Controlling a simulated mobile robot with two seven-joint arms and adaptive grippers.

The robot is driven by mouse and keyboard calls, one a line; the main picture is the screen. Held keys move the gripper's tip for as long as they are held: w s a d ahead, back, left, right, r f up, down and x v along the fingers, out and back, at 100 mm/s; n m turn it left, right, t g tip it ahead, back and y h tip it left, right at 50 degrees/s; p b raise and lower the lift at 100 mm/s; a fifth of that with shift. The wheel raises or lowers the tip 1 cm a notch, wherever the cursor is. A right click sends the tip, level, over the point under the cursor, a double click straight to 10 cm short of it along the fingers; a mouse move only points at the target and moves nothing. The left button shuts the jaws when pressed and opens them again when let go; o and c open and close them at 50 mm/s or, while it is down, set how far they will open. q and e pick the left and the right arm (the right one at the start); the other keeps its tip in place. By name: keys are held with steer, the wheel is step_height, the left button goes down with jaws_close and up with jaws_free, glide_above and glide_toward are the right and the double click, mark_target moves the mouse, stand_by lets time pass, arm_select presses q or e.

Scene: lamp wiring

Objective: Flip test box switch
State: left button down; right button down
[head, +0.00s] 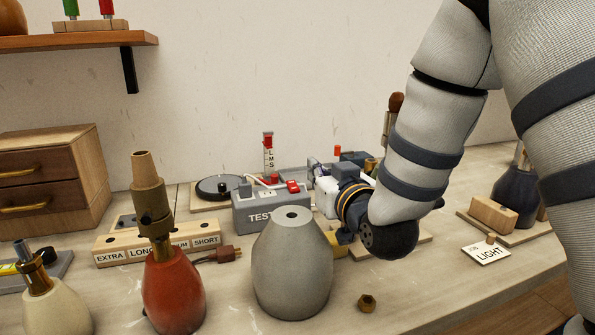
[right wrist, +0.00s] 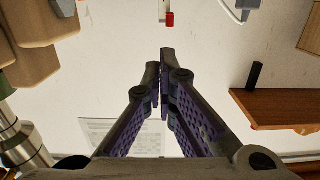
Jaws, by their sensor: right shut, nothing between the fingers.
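The grey test box (head: 262,208), marked TEST, stands on the table in the middle of the head view. Its red rocker switch (head: 293,186) is on the top right. My right arm bends down from the upper right, with its wrist close to the right of the box. My right gripper's fingers (right wrist: 160,78) show in the right wrist view, closed together and empty. In the head view they are hard to make out among the parts beside the box. Contact with the switch cannot be told. My left gripper is not in view.
A grey lamp base (head: 292,262) stands right in front of the box, and a red one (head: 172,290) to its left. A brass nut (head: 367,303) lies nearby. A labelled wooden block (head: 128,254), a wooden drawer unit (head: 50,180) and a LIGHT card (head: 487,252) are around.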

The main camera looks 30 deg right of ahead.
glide_above(299, 191)
steer(key=w, duration=0.1)
steer(key=shift+d+f, duration=0.35)
step_height(299, 191, down, 3)
steer(key=shift+w+r, duration=0.1)
steer(key=shift+w+f, duration=0.1)
steer(key=shift+f, duration=0.4)
